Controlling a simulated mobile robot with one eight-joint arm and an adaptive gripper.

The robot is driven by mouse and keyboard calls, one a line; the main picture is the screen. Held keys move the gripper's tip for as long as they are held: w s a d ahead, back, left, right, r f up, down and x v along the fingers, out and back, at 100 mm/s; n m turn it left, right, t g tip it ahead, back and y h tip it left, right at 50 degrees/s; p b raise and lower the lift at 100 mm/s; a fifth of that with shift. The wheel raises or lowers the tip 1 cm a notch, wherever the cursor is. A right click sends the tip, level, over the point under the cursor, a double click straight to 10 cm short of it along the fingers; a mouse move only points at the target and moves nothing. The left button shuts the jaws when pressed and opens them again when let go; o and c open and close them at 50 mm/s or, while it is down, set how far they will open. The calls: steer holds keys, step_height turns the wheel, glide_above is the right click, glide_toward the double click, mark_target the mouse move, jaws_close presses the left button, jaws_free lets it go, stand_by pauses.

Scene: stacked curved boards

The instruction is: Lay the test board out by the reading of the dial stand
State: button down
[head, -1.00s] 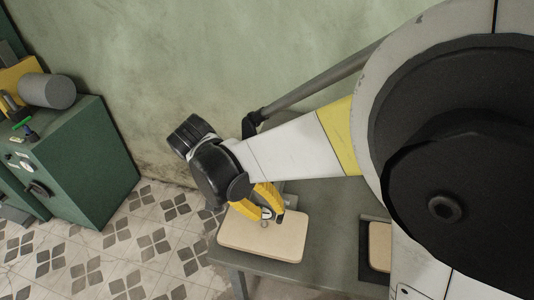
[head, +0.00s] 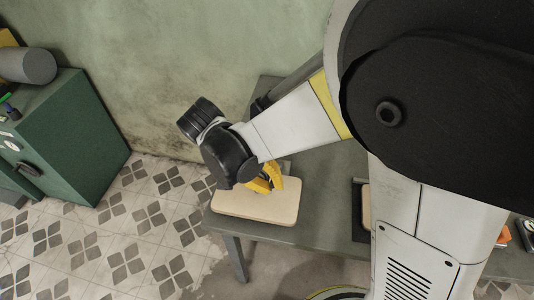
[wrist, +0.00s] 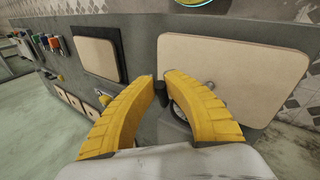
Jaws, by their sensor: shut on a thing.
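My gripper (wrist: 163,82) has two curved yellow fingers, with their tips nearly together on a small dark piece (wrist: 161,97) that is mostly hidden. In the head view my gripper (head: 264,186) is low at the far edge of a pale, rounded board (head: 255,211) on the grey table. That large pale board (wrist: 235,60) also shows behind the right finger in the wrist view. A second, smaller pale board (wrist: 97,57) lies in a dark frame. A grey rounded part sits behind the fingers, partly hidden; I cannot tell whether it belongs to the dial stand. No dial reading is legible.
The grey table (head: 320,222) has clear surface between the boards. Several small coloured items (wrist: 52,42) stand past the framed board in the wrist view. A green cabinet (head: 75,135) stands apart at the left, across tiled floor. A stained wall is behind.

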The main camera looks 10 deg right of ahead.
steer(key=shift+w+d+r+g+y+p, duration=0.1)
steer(key=shift+w+r+g+y+p, duration=0.2)
steer(key=shift+r+g, duration=0.35)
steer(key=c, duration=1.4)
jaws_free()
steer(key=shift+s+f+n, duration=0.1)
steer(key=shift+n, duration=0.2)
steer(key=v, duration=1.2)
